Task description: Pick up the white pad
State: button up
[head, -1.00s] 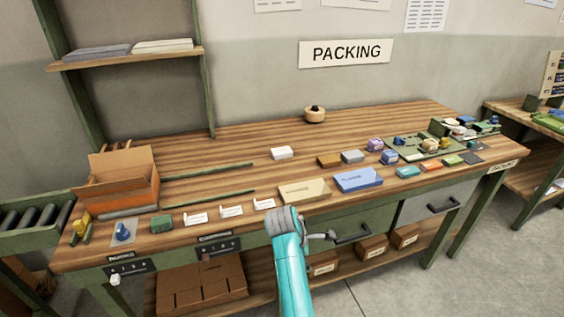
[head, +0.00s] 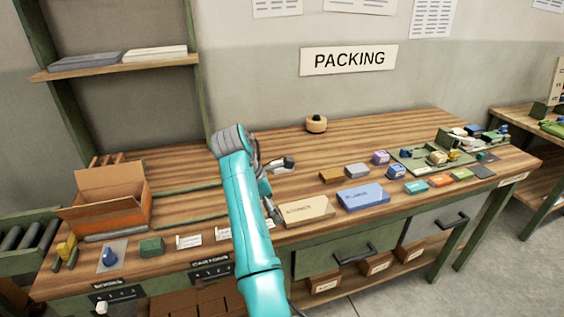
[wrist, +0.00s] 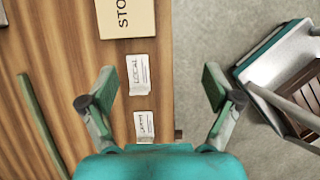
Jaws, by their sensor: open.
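My gripper is open and empty, above the bench near the beige box. In the wrist view my gripper (wrist: 160,80) has its fingers wide apart, over the bench's front edge and the floor.
A beige box (head: 305,210) and a blue box (head: 362,197) lie near the front edge. Small blocks, including a brown one (head: 332,175), lie to the right. An open carton (head: 110,200) stands at left. Small white label cards (wrist: 139,74) line the front. The bench's back is largely clear.

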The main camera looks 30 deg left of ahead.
aim_at(281, 170)
jog(key=i+j, duration=0.4)
jog(key=i, duration=0.2)
jog(key=i+j, duration=0.45)
jog(key=i+z, duration=0.05)
jog(key=i, duration=0.05)
